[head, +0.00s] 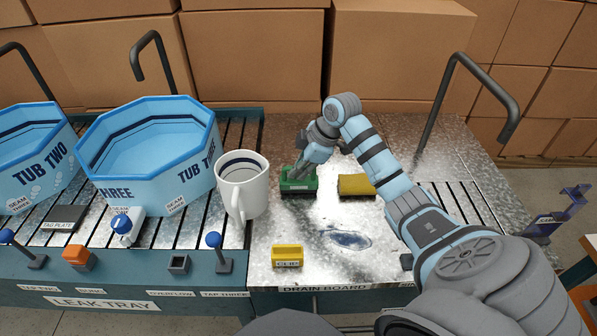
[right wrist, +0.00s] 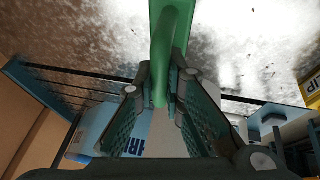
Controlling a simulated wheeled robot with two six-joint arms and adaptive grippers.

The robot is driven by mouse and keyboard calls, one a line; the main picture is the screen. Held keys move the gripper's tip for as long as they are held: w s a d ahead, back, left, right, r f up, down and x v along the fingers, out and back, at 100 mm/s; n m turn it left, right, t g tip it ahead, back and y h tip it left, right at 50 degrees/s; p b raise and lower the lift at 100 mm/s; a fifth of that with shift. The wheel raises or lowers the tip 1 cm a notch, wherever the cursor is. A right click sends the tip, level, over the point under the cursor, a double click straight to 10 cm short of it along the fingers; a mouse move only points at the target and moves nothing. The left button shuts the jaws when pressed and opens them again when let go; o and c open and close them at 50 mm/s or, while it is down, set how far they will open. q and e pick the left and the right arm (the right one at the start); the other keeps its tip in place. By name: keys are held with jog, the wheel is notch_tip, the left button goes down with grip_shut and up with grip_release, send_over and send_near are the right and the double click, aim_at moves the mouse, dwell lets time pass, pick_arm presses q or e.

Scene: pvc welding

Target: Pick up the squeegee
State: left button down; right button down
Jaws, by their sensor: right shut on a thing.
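The squeegee appears as a green tool with a dark lower edge (head: 298,188) at the middle of the metal drain board, just right of the white mug. My right gripper (head: 301,172) points down onto it and is shut on it. In the right wrist view the squeegee's green handle (right wrist: 173,35) runs between the two fingers of the right gripper (right wrist: 160,85). I cannot tell whether the squeegee rests on the board or is slightly raised. My left gripper is not in view.
A white mug (head: 243,185) stands close left of the squeegee, and a yellow-olive block (head: 356,185) lies to its right. A yellow clip-like item (head: 287,256) is at the front of the drain board (head: 345,265). Blue tub three (head: 150,170) stands further left. Cardboard boxes line the back.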

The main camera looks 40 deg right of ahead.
notch_tip(320, 180, up, 20)
jog(key=p, duration=0.7)
jog(key=c, duration=2.3)
grip_release()
jog(key=shift+f, duration=0.15)
jog(key=shift+w+a, duration=0.1)
grip_shut()
